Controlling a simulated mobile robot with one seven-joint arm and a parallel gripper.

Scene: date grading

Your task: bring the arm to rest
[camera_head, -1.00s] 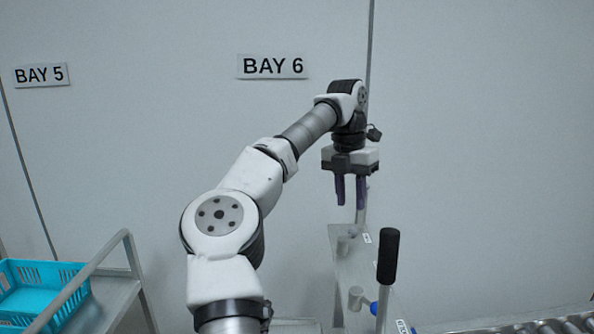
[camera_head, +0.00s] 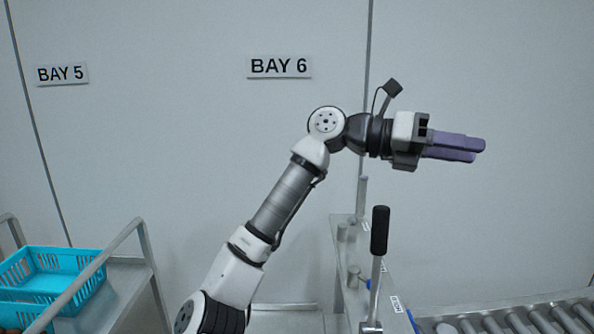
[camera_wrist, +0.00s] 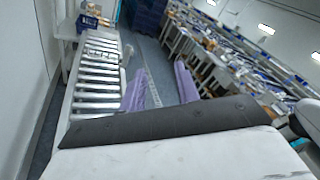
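My arm shows in the head view, rising from the bottom and bending at the elbow. My gripper (camera_head: 478,151) is held out level to the right, high in front of the wall. In the wrist view its two purple fingers (camera_wrist: 158,82) stand apart, with only floor showing between them. The gripper is open and empty and touches nothing that I can see.
A roller conveyor (camera_head: 520,322) runs along the lower right. A steel bench (camera_head: 343,242) and a black-handled lever (camera_head: 380,230) stand below the gripper. Blue crates (camera_head: 85,270) sit on a railed cart at left. Air around the gripper is clear.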

